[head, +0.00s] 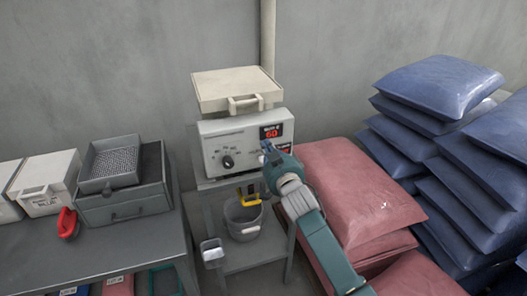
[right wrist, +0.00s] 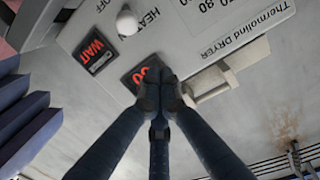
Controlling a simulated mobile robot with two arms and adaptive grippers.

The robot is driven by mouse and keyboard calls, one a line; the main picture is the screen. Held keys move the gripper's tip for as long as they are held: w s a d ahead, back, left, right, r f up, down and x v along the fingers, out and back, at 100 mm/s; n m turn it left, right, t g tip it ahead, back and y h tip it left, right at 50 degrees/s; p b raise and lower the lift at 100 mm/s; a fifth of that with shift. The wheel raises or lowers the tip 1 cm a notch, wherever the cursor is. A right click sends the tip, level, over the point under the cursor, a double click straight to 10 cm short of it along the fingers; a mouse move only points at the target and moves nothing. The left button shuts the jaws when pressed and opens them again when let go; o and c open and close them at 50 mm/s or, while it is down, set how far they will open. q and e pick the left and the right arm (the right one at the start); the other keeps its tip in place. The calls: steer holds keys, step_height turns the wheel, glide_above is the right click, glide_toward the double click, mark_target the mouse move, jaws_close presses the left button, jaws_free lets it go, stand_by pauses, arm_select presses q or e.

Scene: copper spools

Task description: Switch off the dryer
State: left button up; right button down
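The dryer (head: 218,143) is a pale box with a lid and handle on top, standing on a grey stand. Its front has a black dial (head: 227,162) and a red "60" display (head: 271,133). In the right wrist view the dryer's panel (right wrist: 215,25) appears turned, with a lit "WAIT" display (right wrist: 95,50), "HEAT" lettering and a rounded white knob-like part (right wrist: 127,22). My right gripper (head: 266,148) is in front of the panel's right side. In the right wrist view its dark fingertips (right wrist: 162,90) are together, empty, partly covering the number display. Contact is unclear. My left gripper is out of view.
A grey bucket (head: 243,222) stands on the stand's lower shelf. Red sacks (head: 350,190) and stacked blue sacks (head: 440,85) fill the right side. A table (head: 130,240) at left holds a grey case, white boxes and a red-handled item (head: 68,223).

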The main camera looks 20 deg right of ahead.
mark_target(261, 136)
steer(key=w, duration=0.3)
steer(key=f, duration=0.1)
steer(key=f+p, duration=0.1)
steer(key=f, duration=0.1)
steer(key=shift+s+a, duration=0.2)
steer(key=shift+a, duration=0.05)
steer(key=shift+s+a+f, duration=0.1)
steer(key=shift+s+f, duration=0.2)
steer(key=shift+f, duration=0.1)
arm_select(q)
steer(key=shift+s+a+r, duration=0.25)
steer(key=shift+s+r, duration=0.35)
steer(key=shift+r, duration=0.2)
arm_select(e)
steer(key=shift+f, duration=0.1)
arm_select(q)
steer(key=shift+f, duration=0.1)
